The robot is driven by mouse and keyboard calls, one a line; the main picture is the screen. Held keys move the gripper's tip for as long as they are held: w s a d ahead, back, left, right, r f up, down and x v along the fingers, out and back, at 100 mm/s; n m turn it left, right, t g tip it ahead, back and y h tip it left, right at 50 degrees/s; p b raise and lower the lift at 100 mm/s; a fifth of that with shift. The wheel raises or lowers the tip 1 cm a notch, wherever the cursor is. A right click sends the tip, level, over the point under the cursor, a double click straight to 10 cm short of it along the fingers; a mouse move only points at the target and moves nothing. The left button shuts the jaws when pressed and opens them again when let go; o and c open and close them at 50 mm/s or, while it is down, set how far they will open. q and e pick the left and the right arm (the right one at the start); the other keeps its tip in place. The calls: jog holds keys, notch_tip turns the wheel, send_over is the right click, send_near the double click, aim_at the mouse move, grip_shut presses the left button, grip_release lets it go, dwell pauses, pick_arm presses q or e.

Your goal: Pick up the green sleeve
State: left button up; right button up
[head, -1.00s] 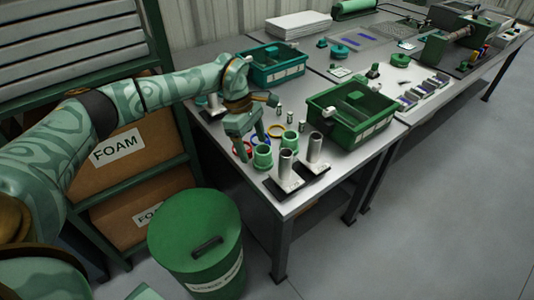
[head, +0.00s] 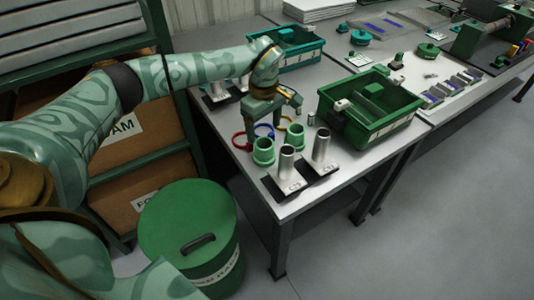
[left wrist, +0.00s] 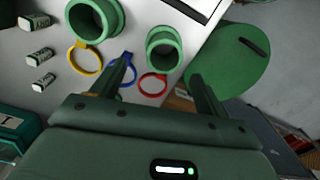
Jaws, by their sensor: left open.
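Two green sleeves stand upright on the bench: one (head: 263,155) nearer the bin and one (head: 296,142) to its right. Both also show in the left wrist view, the bin-side sleeve (left wrist: 163,63) and the other sleeve (left wrist: 98,34). My left gripper (head: 267,128) is open and empty, behind and above the sleeves in the head view. In the left wrist view, its fingers (left wrist: 160,76) point toward the bin-side sleeve, which lies ahead between them, apart from both. My right gripper is out of view.
Red (left wrist: 153,93), blue and yellow (left wrist: 86,72) rings lie close by the sleeves. Two steel tubes (head: 287,163) on dark bases stand in front. A green crate (head: 372,135) is at the right. A lidded green bin (head: 165,222) stands beside the bench.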

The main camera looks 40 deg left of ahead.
aim_at(264, 148)
pick_arm(q)
notch_tip(264, 148, down, 4)
jog(key=shift+s+d+r+b, duration=0.1)
jog(key=shift+r+b, duration=0.15)
jog(key=shift+b, duration=0.25)
jog(key=f+b, duration=0.1)
jog(key=f, duration=0.1)
jog(key=f+b, duration=0.1)
jog(key=f, duration=0.1)
jog(key=shift+s+d+f, duration=0.15)
jog(key=shift+s+f, duration=0.05)
jog(key=shift+f, duration=0.1)
jog(key=shift+r, duration=0.15)
jog(key=c, duration=1)
